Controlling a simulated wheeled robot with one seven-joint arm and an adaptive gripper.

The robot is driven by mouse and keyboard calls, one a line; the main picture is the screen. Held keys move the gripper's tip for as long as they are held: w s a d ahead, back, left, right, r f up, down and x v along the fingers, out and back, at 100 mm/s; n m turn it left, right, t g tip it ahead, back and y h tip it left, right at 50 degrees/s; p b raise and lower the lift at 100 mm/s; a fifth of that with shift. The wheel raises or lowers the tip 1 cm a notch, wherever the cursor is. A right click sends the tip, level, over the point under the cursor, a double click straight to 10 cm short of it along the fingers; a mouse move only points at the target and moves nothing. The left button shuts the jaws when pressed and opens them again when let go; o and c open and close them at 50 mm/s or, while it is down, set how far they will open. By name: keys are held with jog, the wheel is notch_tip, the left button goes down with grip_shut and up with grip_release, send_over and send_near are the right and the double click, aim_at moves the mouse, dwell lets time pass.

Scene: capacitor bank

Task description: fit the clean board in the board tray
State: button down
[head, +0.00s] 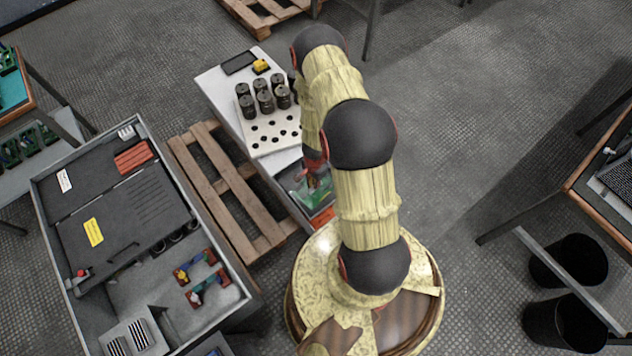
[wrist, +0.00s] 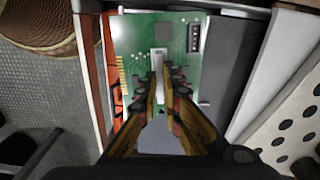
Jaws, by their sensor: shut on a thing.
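The green board (wrist: 185,36) lies under my gripper (wrist: 161,82) in the wrist view, with a gold edge connector on its left and a dark component at its upper right. My gripper is shut on a pale upright part at the board's middle. In the head view the board (head: 318,197) shows as a small green patch at the near end of the white bench, below my gripper (head: 316,178), partly hidden by my arm. Orange-red surfaces (wrist: 113,60) show along the board's left side. I cannot tell whether the board rests on anything, and I cannot make out the board tray for sure.
A white block with holes (head: 272,134) and several black capacitors (head: 265,103) stands farther along the bench. A wooden pallet (head: 228,190) lies left of it, beside a large grey cabinet (head: 122,235).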

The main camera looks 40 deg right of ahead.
jog(key=shift+w+d+f+m, duration=0.2)
jog(key=shift+d+f+m, duration=0.05)
jog(key=shift+d+m, duration=0.4)
notch_tip(320, 180, down, 6)
jog(key=b, duration=0.6)
jog(key=shift+f, duration=0.2)
jog(key=shift+a+f+b, duration=0.15)
jog(key=shift+f+b, duration=0.35)
jog(key=shift+f, duration=0.15)
dwell(1.5)
jog(key=c, duration=2)
grip_release()
jog(key=shift+o, duration=0.5)
jog(key=shift+r, duration=3.7)
